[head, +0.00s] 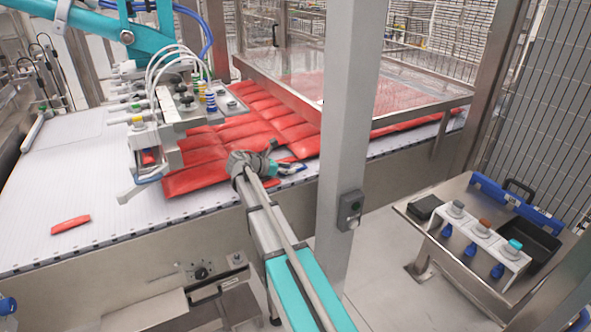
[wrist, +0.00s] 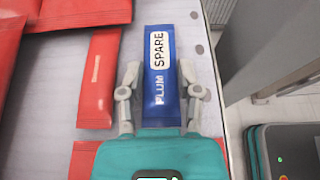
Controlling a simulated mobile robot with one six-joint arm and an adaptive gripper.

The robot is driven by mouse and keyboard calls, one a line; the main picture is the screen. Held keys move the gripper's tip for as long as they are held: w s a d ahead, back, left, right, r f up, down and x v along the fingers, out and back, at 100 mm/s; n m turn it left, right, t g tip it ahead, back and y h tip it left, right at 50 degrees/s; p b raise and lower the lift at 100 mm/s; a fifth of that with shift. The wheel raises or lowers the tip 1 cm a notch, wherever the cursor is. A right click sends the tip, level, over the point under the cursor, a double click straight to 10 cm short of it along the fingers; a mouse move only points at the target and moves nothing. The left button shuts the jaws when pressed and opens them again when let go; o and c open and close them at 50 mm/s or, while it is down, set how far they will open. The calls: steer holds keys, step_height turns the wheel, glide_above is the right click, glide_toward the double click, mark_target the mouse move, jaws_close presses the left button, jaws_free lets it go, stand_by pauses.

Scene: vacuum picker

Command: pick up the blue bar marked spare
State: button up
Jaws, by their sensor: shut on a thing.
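The blue bar (wrist: 161,75) is a flat packet printed "SPARE" and "PLUM", seen in the wrist view. In the head view my gripper (head: 288,167) is at the belt's near edge, by the red packets, and the bar is mostly hidden or too small to make out.
Red packets (head: 255,130) cover the belt's middle; one lone red packet (head: 71,225) lies at left. A vacuum picking head (head: 185,112) hangs over the belt. A grey post (head: 347,130) stands right of my arm. A side cart (head: 470,280) holds several capped parts and a black tray.

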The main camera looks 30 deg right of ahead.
steer(key=shift+r, duration=0.1)
step_height(320, 180, up, 2)
steer(key=p, duration=0.2)
steer(key=shift+r+p, duration=0.25)
steer(key=shift+p, duration=0.1)
steer(key=s+a+r+p, duration=0.2)
steer(key=s+r+p, duration=0.3)
steer(key=s, duration=0.1)
steer(key=s+a+r+p, duration=0.2)
steer(key=s+r+p, duration=0.3)
steer(key=s, duration=0.2)
steer(key=shift+s+a+r, duration=0.15)
steer(key=shift+a, duration=0.15)
